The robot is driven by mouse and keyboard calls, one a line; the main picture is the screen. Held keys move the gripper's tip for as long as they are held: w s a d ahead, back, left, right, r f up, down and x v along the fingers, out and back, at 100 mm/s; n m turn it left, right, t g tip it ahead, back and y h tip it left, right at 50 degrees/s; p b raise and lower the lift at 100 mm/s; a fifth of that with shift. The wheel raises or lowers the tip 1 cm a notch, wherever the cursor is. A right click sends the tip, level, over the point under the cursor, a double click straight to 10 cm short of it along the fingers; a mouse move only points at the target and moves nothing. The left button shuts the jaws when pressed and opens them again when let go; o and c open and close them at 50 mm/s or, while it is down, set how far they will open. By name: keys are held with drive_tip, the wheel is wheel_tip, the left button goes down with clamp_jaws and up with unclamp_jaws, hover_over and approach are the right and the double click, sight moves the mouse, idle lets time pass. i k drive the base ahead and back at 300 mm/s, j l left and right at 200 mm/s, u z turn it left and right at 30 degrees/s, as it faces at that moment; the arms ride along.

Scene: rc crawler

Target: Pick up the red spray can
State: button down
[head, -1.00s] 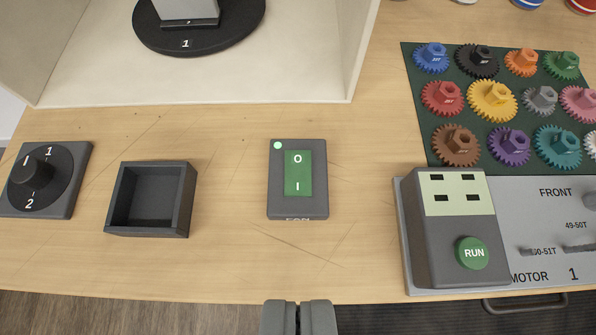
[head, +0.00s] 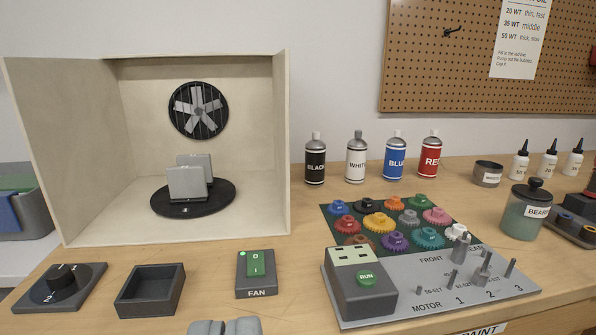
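The red spray can (head: 430,155) stands upright near the back of the bench, with a grey top and the label "RED". It is the rightmost of a row of spray cans, just right of the blue can (head: 395,156). My gripper (head: 225,327) shows only as grey tips at the bottom edge, left of the middle. It is far in front of and to the left of the red can and touches nothing visible. Most of the gripper is cut off by the frame.
The white can (head: 356,157) and black can (head: 315,159) stand left of the blue one. A spray booth (head: 283,150) with a fan rises at left. Several gears on a green mat (head: 331,212) and the motor plate (head: 440,297) lie in front of the cans. A small bowl (head: 487,174) stands right.

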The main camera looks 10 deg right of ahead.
sight(431, 147)
drive_tip(key=i+l+z, duration=0.15)
drive_tip(key=z, duration=0.3)
drive_tip(key=i+l+z, duration=0.15)
drive_tip(key=z, duration=0.35)
drive_tip(key=i+z, duration=0.2)
drive_tip(key=z, duration=0.25)
drive_tip(key=i+j+z, duration=0.15)
drive_tip(key=i, duration=0.4)
drive_tip(key=i+z, duration=0.1)
drive_tip(key=i, duration=0.4)
